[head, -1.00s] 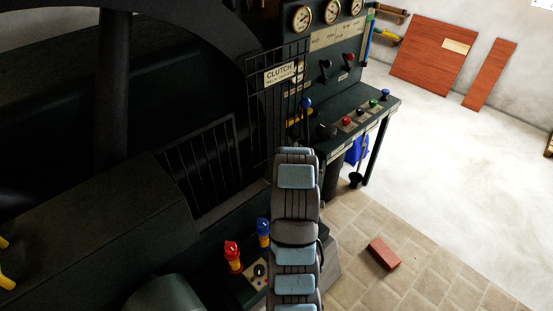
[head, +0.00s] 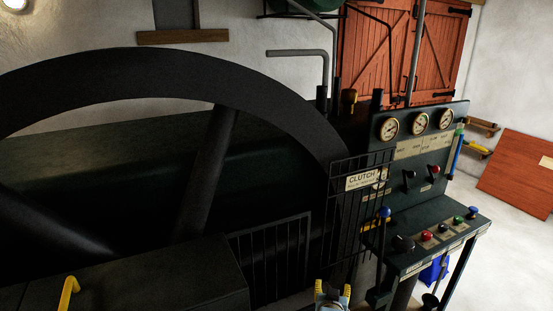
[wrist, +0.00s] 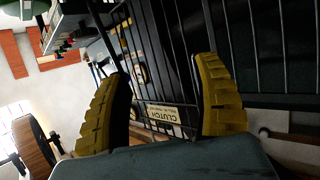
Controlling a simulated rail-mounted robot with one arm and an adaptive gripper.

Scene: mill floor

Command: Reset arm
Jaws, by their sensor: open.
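My gripper (wrist: 165,105) shows in the wrist view with its two yellow ribbed fingers spread wide apart and nothing between them. Beyond the fingers are the black bars of the guard with the CLUTCH sign (wrist: 163,114). In the head view, only a small part of my arm shows at the bottom edge, near the middle. The guard's CLUTCH sign (head: 366,179) is above and to the right of it there. Whether the fingers touch the guard is not clear, but no contact shows.
A large dark flywheel (head: 206,170) fills the left of the head view. The control console (head: 432,240) with gauges, levers and coloured knobs stands at the right. A blue-knobbed lever (head: 385,213) rises at its left end. Pale open floor (head: 513,235) lies at the right.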

